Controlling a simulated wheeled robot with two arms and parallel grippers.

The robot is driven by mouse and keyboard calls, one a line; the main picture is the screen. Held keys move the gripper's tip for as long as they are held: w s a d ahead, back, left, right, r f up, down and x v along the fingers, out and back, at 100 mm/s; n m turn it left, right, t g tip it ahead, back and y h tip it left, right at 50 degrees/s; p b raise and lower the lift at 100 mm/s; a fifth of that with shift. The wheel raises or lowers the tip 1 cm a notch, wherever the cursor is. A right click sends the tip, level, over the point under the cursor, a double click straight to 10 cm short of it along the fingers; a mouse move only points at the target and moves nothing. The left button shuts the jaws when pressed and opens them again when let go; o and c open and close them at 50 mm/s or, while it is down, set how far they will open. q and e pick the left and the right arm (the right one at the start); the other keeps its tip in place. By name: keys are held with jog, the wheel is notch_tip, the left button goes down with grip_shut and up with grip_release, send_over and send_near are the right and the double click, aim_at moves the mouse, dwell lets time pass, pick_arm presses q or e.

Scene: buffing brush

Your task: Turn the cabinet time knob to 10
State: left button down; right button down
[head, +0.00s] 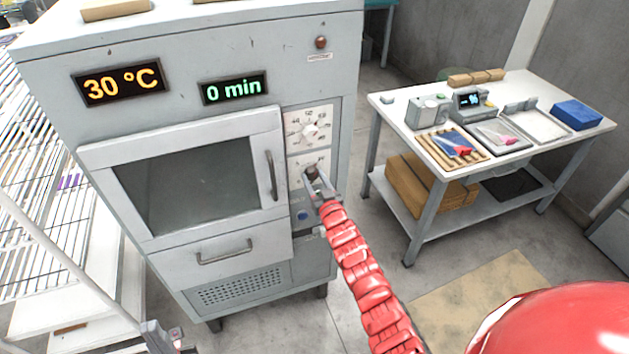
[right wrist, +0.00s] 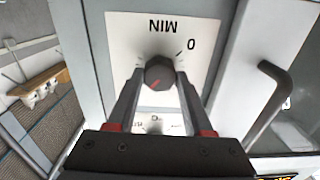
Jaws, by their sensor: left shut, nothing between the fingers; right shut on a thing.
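The cabinet (head: 60,62) stands at left centre in the head view; its time display (head: 234,89) reads 0 min. The dark round time knob (head: 312,172) is on the lower dial plate, right of the door. My right gripper (head: 319,183) is shut on the time knob. In the right wrist view the fingers flank the knob (right wrist: 159,73), whose red mark points to the lower left of that picture. The plate's "MIN" and "0" appear upside down there; other numbers are hidden. My left gripper (head: 165,338) is shut and empty, partly visible at the bottom edge.
The temperature display (head: 121,84) reads 30 °C. A paler knob (head: 310,130) sits just above the time knob, and a blue button (head: 303,215) below. A white worktable (head: 385,108) stands at right; a wire rack is at far left.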

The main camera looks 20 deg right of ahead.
jog(key=shift+f+m, duration=0.15)
jog(key=shift+m, duration=0.35)
jog(key=shift+c, duration=1.5)
grip_release()
jog(key=shift+s, duration=0.1)
jog(key=shift+s+b, duration=0.4)
jog(key=shift+s, duration=0.1)
jog(key=s+b, duration=0.5)
jog(key=s, duration=1.1)
jog(key=shift+s+d, duration=0.15)
jog(key=shift+d, duration=0.1)
